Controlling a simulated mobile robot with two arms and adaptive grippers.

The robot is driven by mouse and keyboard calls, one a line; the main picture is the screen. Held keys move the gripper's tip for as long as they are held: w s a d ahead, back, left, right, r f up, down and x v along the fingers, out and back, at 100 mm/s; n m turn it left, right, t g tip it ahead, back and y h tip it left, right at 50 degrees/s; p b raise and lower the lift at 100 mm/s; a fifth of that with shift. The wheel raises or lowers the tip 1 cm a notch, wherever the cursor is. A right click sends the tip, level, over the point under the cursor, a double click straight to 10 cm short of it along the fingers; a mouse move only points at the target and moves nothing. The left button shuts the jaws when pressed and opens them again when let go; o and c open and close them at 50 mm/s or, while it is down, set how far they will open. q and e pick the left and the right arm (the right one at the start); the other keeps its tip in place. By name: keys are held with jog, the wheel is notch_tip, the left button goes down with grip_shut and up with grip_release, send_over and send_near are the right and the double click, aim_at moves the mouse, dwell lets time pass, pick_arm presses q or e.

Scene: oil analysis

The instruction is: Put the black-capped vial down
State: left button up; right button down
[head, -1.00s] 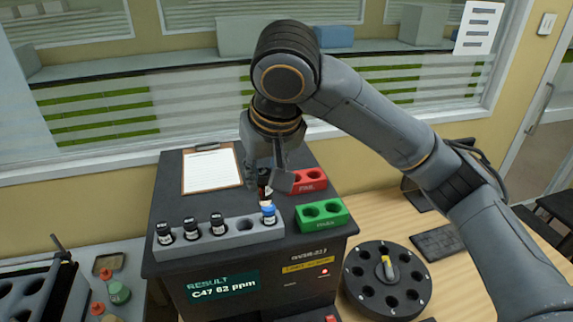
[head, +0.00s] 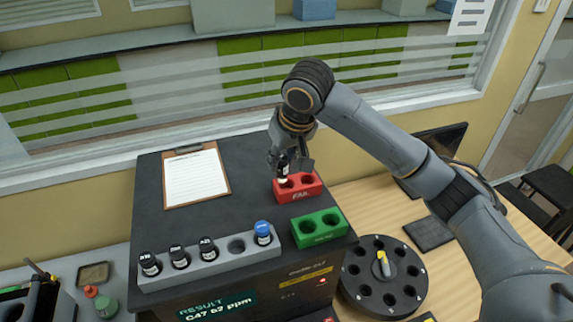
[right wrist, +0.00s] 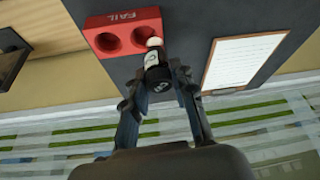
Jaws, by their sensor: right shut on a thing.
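My right gripper (head: 288,163) is shut on a black-capped vial (head: 282,176) with a white label. It holds the vial at the left end of the red FAIL block (head: 299,194) in the head view. In the right wrist view the vial (right wrist: 157,66) is between the fingers (right wrist: 160,82), its lower end beside the nearest hole of the red block (right wrist: 108,23). I cannot tell whether its tip is inside that hole. Both holes of the block show no other vial. My left gripper is not in view.
A grey rack (head: 212,264) holds several black-capped vials and a blue-capped vial (head: 263,233), with one empty hole. A green two-hole block (head: 320,229) stands in front of the red one. A clipboard (head: 195,177) lies left; a black carousel (head: 384,277) is at right.

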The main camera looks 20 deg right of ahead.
aim_at(287, 173)
jog(key=shift+w+d+f, duration=0.25)
jog(key=shift+d+f, duration=0.15)
jog(key=shift+f, duration=0.15)
jog(key=shift+w+d+f+p, duration=0.1)
jog(key=shift+d+f+p, duration=0.15)
jog(key=shift+p, duration=0.1)
jog(key=f+p, duration=0.2)
jog(key=f, duration=0.1)
jog(key=shift+w, duration=0.2)
jog(key=shift+d+f, duration=0.1)
jog(key=shift+f, duration=0.2)
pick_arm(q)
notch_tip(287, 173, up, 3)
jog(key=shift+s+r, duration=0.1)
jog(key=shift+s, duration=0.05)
pick_arm(e)
jog(key=c, duration=1.5)
grip_release()
jog(key=shift+f, duration=0.15)
jog(key=shift+c, duration=0.2)
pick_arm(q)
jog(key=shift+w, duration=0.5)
pick_arm(e)
jog(key=o, duration=0.4)
jog(key=shift+o, duration=0.2)
